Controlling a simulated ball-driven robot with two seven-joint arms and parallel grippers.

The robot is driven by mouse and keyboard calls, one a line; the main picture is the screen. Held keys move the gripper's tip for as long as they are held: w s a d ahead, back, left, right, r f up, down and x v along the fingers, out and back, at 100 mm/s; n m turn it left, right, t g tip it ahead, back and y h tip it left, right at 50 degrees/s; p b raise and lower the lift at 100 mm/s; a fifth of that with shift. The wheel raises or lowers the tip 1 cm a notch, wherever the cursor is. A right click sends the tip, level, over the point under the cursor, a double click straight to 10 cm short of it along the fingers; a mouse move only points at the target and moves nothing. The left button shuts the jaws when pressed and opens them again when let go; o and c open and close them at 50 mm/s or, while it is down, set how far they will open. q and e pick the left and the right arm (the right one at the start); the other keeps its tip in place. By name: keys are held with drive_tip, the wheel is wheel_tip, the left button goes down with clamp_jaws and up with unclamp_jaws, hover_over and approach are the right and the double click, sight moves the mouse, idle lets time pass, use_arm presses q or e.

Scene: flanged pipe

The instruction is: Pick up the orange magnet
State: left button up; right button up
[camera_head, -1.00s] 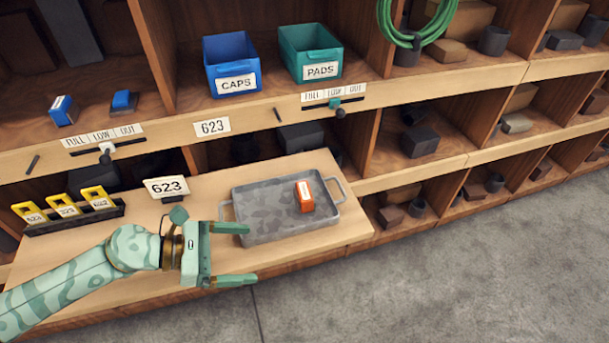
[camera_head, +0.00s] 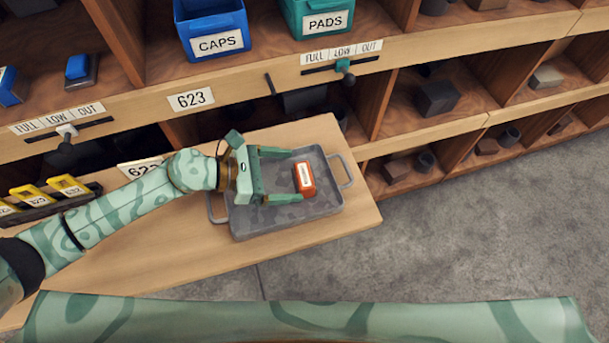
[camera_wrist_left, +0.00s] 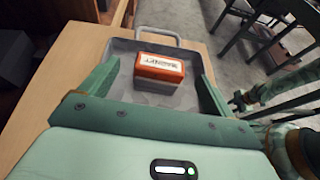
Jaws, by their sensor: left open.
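The orange magnet (camera_head: 305,178) is a small block with a white label on top. It lies in the right part of the grey metal tray (camera_head: 250,226). My left gripper (camera_head: 296,175) is open over the tray, with one finger on each side of the magnet's near end. In the left wrist view the magnet (camera_wrist_left: 160,67) shows between the two fingers, with gaps at both sides. A small, dark green part at the right of that view looks like my right gripper (camera_wrist_left: 240,101), but its jaws are unclear.
The tray stands on a wooden shelf board (camera_head: 345,225). Behind it are cubbies with a blue CAPS bin (camera_head: 212,28) and a teal PADS bin (camera_head: 317,18). A 623 sign (camera_head: 138,169) and yellow tags (camera_head: 68,186) are at the left. Grey floor lies to the right.

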sight(312, 175)
use_arm(q)
drive_tip(key=x, duration=0.7)
drive_tip(key=shift+d+f+b, duration=0.1)
drive_tip(key=shift+f+b, duration=0.15)
drive_tip(key=shift+b, duration=0.1)
drive_tip(key=c, duration=1.2)
drive_tip(key=shift+c, duration=0.7)
drive_tip(key=shift+r, duration=0.2)
